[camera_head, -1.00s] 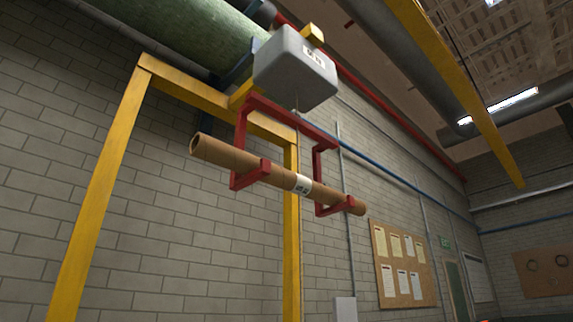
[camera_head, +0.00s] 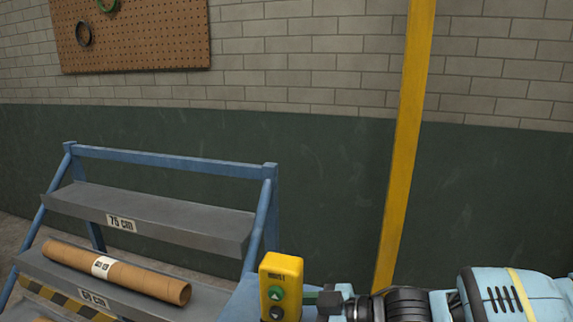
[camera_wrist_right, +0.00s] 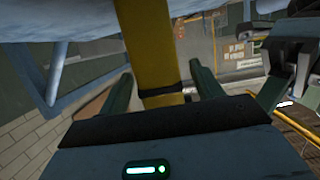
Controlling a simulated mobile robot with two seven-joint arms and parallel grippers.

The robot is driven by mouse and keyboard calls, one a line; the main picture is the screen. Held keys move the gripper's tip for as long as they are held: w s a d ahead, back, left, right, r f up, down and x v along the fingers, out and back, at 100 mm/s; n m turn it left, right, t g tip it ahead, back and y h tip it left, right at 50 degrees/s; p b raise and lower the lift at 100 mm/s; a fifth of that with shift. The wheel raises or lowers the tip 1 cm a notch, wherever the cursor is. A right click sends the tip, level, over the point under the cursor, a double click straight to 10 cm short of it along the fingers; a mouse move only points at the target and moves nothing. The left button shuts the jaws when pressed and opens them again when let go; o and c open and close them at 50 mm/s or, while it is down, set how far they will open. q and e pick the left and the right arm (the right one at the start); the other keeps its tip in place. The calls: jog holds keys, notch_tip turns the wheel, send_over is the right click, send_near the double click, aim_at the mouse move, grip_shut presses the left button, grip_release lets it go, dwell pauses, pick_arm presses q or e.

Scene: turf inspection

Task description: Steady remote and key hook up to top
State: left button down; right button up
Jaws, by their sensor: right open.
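The yellow remote (camera_head: 281,287), with a green button above a dark one, shows upright at the bottom middle of the head view. My right gripper (camera_head: 322,299) comes in from the right, close beside the remote. In the right wrist view my right gripper (camera_wrist_right: 167,85) has its dark green fingers spread, with the yellow remote body (camera_wrist_right: 148,45) between them and a gap on each side. A dark gripper-like part (camera_wrist_right: 272,92) at the right of that view seems to be my left gripper; its jaws are unclear. The hook and its load are out of view.
A blue rack with grey shelves (camera_head: 150,215) stands at left; a cardboard tube (camera_head: 130,275) lies on its lower shelf. A yellow post (camera_head: 405,150) rises right of the remote. A pegboard (camera_head: 130,35) hangs on the wall behind.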

jog(key=v, duration=1)
jog(key=shift+d, duration=0.2)
jog(key=shift+s+d, duration=0.1)
